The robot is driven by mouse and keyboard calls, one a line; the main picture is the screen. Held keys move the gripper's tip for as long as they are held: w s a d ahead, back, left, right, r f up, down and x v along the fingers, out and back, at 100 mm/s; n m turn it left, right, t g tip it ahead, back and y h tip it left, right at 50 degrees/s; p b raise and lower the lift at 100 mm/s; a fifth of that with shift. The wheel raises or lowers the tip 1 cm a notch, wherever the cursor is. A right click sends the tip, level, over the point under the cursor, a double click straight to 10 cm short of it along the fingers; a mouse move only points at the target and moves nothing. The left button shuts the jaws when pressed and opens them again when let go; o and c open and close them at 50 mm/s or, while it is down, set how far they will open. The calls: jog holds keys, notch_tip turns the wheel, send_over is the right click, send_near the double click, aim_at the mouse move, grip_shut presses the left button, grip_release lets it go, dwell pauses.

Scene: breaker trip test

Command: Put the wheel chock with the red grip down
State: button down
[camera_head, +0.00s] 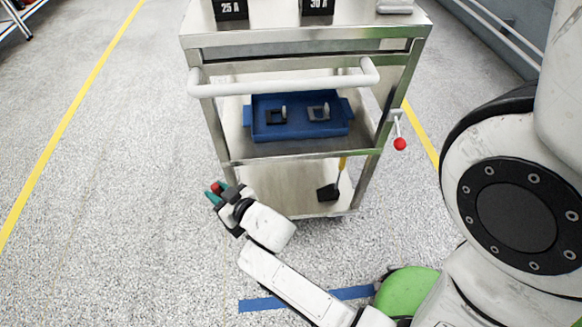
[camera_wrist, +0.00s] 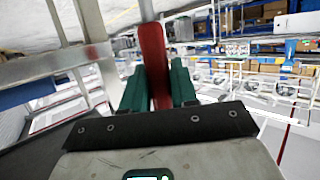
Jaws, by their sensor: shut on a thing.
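My gripper (camera_head: 215,191) is shut on the red grip of the wheel chock. In the head view only a small red bit of the wheel chock with the red grip (camera_head: 216,187) shows between the teal fingers. In the wrist view the red grip (camera_wrist: 154,58) stands between the two green fingers (camera_wrist: 156,88). I cannot make out the chock's body in either view. My gripper is at the left side of the steel cart (camera_head: 262,182), near its lower shelf. Whether the chock touches anything cannot be told.
A black chock with a yellow grip (camera_head: 329,191) stands on the cart's lower shelf. A blue tray (camera_head: 300,131) with small parts is on the middle shelf. A red-knobbed lever (camera_head: 400,143) sticks out at the cart's right. The floor (camera_head: 120,190) to the left is clear.

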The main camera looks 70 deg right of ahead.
jog(key=s+d+f+m+g+h+b, duration=0.3)
jog(key=s+d+f+m+h+b, duration=0.1)
jog(key=s+d+f+b, duration=0.85)
jog(key=d+b+x, duration=0.1)
jog(key=b+x, duration=0.6)
jog(key=x, duration=0.9)
jog(key=shift+d, duration=0.25)
jog(key=shift+s+r, duration=0.1)
jog(key=shift+s, duration=0.05)
jog(key=c, duration=0.9)
grip_release()
jog(key=shift+f, duration=0.3)
jog(key=shift+r, duration=0.1)
